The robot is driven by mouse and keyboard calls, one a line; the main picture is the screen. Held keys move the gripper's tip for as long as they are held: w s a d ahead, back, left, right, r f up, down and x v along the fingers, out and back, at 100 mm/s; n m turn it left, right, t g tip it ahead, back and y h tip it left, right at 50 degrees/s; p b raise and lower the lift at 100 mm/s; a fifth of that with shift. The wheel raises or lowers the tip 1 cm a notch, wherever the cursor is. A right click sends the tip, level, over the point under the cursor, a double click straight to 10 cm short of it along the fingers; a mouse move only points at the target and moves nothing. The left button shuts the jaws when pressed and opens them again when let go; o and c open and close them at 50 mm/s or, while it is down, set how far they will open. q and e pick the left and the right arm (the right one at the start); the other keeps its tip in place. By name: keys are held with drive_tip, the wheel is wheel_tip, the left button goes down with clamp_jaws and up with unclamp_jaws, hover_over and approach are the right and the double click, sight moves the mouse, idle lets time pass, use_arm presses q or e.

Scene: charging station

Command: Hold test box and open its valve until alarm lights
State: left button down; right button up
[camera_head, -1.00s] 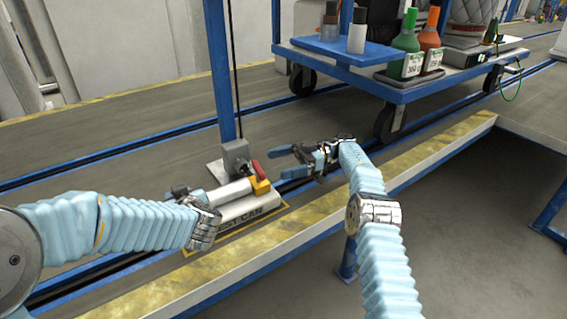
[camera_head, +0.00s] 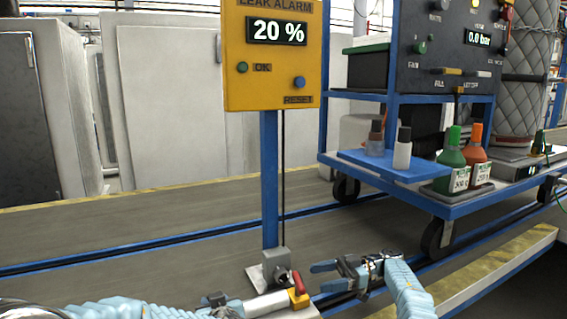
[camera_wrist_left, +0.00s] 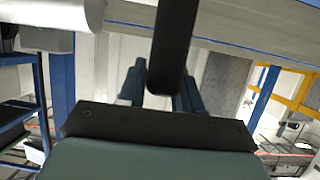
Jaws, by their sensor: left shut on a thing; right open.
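The test can is a white cylinder (camera_head: 267,303) lying near the bottom edge of the head view. Its right end carries a yellow valve block (camera_head: 300,299) with a red lever (camera_head: 297,285). My right gripper (camera_head: 321,277) is open and empty just right of the red lever, fingers pointing left. The yellow leak alarm box (camera_head: 240,80) on the blue post shows 20 %. In the left wrist view a dark bar (camera_wrist_left: 175,45) crosses between blue fingers.
A grey unit (camera_head: 277,262) stands at the foot of the blue post (camera_head: 269,180), just behind the can. A blue cart (camera_head: 400,192) with bottles and a 0.0 bar panel (camera_head: 445,50) stands at the back right. The grey floor strip left of the post is clear.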

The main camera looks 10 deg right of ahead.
drive_tip(key=shift+c, duration=1.1)
drive_tip(key=shift+w+a+r, duration=0.15)
drive_tip(key=shift+w+r, duration=0.15)
drive_tip(key=shift+c, duration=1.2)
drive_tip(key=w+a+r+m+t+h, duration=0.1)
drive_tip(key=w+r+m+t+h, duration=0.1)
drive_tip(key=w+r+m+t, duration=0.5)
drive_tip(key=w+a+r+m+t+h, duration=0.2)
drive_tip(key=w+r+t+h, duration=0.1)
drive_tip(key=w+r+t, duration=0.7)
drive_tip(key=m+g+h, duration=0.9)
drive_tip(key=g+h, duration=0.2)
drive_tip(key=h, duration=0.2)
approach(299, 279)
drive_tip(key=x, duration=0.7)
drive_tip(key=shift+f, duration=0.25)
drive_tip(key=shift+w+f, duration=0.25)
drive_tip(key=shift+f, duration=0.35)
